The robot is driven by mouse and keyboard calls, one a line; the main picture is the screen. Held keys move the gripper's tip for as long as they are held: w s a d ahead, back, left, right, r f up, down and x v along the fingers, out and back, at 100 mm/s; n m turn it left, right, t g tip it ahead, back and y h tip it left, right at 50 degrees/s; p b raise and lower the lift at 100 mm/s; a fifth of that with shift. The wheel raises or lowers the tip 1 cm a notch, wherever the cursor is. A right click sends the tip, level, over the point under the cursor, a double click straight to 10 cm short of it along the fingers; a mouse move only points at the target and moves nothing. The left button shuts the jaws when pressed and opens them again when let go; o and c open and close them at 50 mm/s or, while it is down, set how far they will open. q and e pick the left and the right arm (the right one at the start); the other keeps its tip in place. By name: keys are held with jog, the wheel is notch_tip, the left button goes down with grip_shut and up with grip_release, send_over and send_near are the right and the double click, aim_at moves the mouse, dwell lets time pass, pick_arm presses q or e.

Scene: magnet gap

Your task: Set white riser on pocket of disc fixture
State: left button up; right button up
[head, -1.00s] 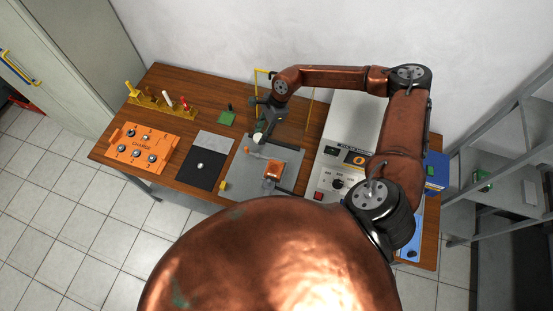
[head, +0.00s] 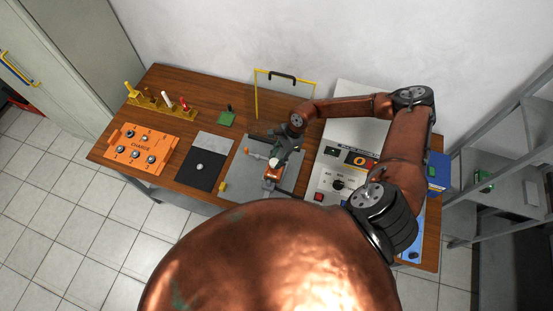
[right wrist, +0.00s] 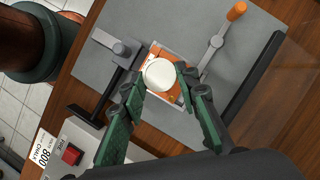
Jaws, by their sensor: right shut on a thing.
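The white riser (right wrist: 159,75) shows as a round white top between the fingertips of my right gripper (right wrist: 158,79), which is shut on it. In the right wrist view it is over the copper-orange pocket block (right wrist: 172,52) of the disc fixture and covers part of it. I cannot tell whether the riser touches the block. The grey fixture plate (head: 245,173) lies on the table in the head view, with my right gripper (head: 271,178) above its block. My left gripper is not in view.
On the fixture plate are an orange-tipped lever (right wrist: 236,11) and a grey clamp post (right wrist: 121,48) beside the block. A white control box (head: 335,170) stands to the right. An orange CHARGE plate (head: 140,146) and a black mat (head: 203,170) lie to the left. A yellow frame (head: 257,95) stands behind.

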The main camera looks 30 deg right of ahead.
aim_at(274, 170)
jog(key=shift+f+b, duration=2.15)
jog(key=shift+f, duration=0.65)
jog(key=o, duration=1)
jog(key=c, duration=0.6)
jog(key=shift+o, duration=0.2)
jog(key=shift+r, duration=0.1)
